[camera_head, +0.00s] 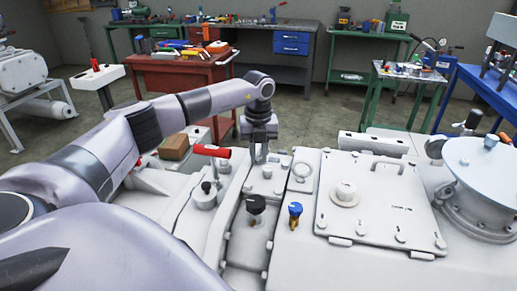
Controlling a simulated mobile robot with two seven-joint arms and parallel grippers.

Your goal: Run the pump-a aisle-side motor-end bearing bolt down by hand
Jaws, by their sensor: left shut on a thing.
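The white pump unit (290,178) fills the front right of the head view. My left arm comes in from the left, and its gripper (262,158) points straight down at the pump's back edge. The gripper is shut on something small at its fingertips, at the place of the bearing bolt. The bolt itself is hidden by the fingers, so I cannot tell how deep it sits. My right gripper is not in view.
A red-handled lever (212,151), a black knob (256,203) and a blue-topped valve (295,211) stand up from the pump near the gripper. A bolted cover plate (375,195) lies right of them. A red tool cart (177,77) stands behind.

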